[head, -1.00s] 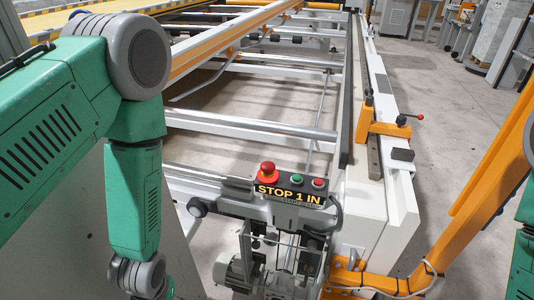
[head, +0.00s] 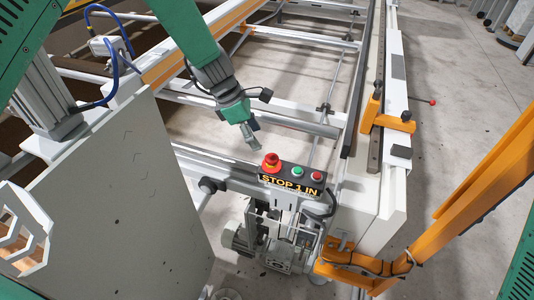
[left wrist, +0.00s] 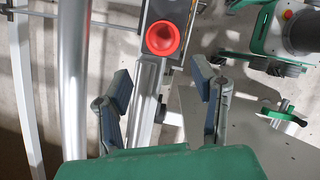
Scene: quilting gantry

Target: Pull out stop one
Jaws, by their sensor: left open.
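The fingers are open and empty. My right gripper is out of view.
A green button (head: 297,171) and a smaller red button (head: 316,176) sit beside stop one. White frame rails (head: 290,121) run behind. An orange post (head: 480,185) stands at right, and a grey panel (head: 130,200) stands at left.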

